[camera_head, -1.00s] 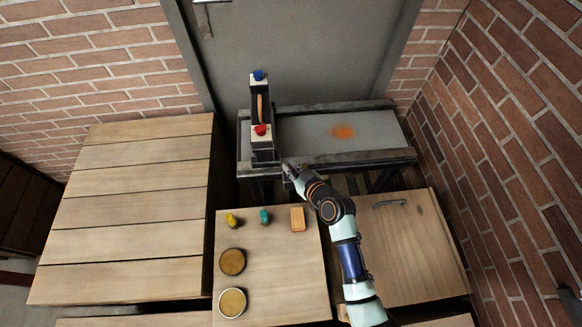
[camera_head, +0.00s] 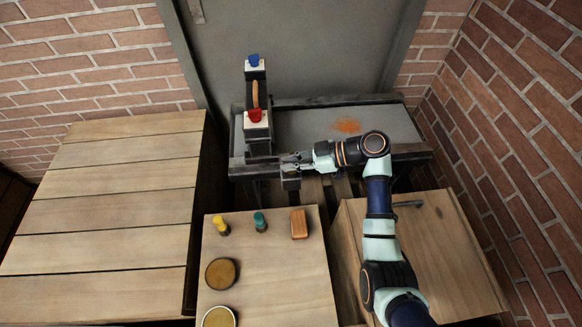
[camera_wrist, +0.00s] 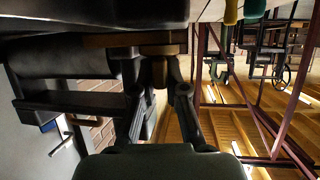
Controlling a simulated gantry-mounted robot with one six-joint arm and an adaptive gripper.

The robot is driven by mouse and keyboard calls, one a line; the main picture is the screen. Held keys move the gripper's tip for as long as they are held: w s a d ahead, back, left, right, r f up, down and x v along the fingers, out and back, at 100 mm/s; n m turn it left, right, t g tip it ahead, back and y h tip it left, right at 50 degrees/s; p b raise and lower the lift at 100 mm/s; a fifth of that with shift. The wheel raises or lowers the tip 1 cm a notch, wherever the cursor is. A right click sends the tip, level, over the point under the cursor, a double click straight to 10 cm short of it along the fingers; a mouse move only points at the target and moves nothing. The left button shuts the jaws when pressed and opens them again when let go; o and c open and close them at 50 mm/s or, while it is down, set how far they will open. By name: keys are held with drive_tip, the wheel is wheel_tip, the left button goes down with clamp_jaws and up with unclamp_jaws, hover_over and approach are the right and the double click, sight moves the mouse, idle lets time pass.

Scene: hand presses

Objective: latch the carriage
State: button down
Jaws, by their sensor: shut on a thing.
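The carriage (camera_head: 257,105) is a dark, narrow upright frame at the left end of the press bed (camera_head: 300,127). It carries a red knob (camera_head: 254,115), a blue knob (camera_head: 253,61) and a wooden handle (camera_head: 255,95) between them. My gripper (camera_head: 287,162) is at the front edge of the bed, just right of the carriage's near end, reaching in from the right. In the wrist view the fingers (camera_wrist: 163,88) are shut on a small brown and dark part (camera_wrist: 160,50). I cannot tell whether this part is the latch. The latch is not clearly visible.
A low wooden table (camera_head: 220,257) in front holds yellow and teal bottles, an orange block (camera_head: 299,223) and two round tins. A large plank table (camera_head: 100,215) is at left and a wooden cabinet (camera_head: 440,255) at right.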

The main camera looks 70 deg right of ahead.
drive_tip(key=shift+f+n+g+y+b, duration=0.3)
drive_tip(key=shift+n+g+y+b, duration=0.2)
drive_tip(key=shift+n+y+b, duration=0.3)
drive_tip(key=c, duration=1.2)
unclamp_jaws()
drive_tip(key=shift+r, duration=0.1)
drive_tip(key=shift+r, duration=0.1)
drive_tip(key=shift+s+d+r, duration=0.1)
drive_tip(key=shift+s+d, duration=0.05)
drive_tip(key=v, duration=0.7)
